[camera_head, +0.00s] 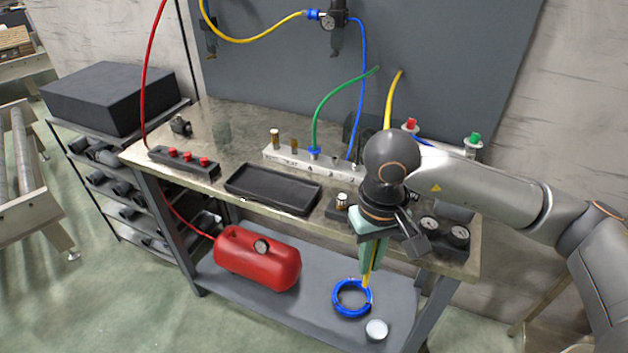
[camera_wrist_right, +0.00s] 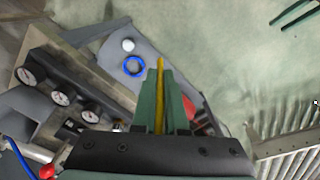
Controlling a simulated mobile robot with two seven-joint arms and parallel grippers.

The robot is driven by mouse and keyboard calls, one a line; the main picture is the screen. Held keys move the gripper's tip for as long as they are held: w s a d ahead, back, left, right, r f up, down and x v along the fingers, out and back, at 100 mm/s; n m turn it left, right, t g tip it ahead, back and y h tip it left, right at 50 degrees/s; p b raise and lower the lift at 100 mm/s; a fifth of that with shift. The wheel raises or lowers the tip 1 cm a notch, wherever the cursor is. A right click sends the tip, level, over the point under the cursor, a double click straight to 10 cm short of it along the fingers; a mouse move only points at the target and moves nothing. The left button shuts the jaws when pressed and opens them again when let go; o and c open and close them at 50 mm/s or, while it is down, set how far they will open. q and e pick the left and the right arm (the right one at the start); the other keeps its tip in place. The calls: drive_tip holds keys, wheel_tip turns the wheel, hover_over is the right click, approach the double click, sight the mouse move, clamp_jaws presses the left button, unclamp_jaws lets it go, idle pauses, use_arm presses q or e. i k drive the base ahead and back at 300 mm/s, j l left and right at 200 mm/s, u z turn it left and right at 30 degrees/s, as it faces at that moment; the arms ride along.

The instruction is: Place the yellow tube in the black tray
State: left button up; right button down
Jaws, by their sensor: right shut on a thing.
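My right gripper (camera_head: 370,262) hangs in front of the workbench with its pale green fingers pointing down. It is shut on a yellow tube (camera_head: 367,279), whose end sticks out below the fingertips. In the right wrist view the yellow tube (camera_wrist_right: 161,95) runs lengthwise between the fingers (camera_wrist_right: 160,75). A yellow length (camera_head: 391,98) also rises behind my right arm; I cannot tell whether it is the same tube. The black tray (camera_head: 272,186) lies empty on the bench top, left of the gripper and apart from it. My left gripper is not in view.
A white manifold (camera_head: 300,160) with fittings and a green tube (camera_head: 328,96) stands behind the tray. A red-button block (camera_head: 184,161) is left of it, gauges (camera_head: 458,235) right. Below are a red tank (camera_head: 257,262) and a blue coil (camera_head: 352,298) on the lower shelf.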

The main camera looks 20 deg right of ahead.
sight(269, 192)
drive_tip(key=i+j+z, duration=0.45)
drive_tip(key=z, duration=0.2)
drive_tip(key=i+j, duration=0.2)
drive_tip(key=j, duration=0.2)
drive_tip(key=i+j+z, duration=0.1)
drive_tip(key=j, duration=0.25)
drive_tip(key=i+j+z, duration=0.1)
drive_tip(key=i+j, duration=0.15)
drive_tip(key=j, duration=0.15)
drive_tip(key=i+j, duration=0.15)
drive_tip(key=j, duration=0.25)
drive_tip(key=k+j, duration=0.1)
drive_tip(key=j, duration=0.15)
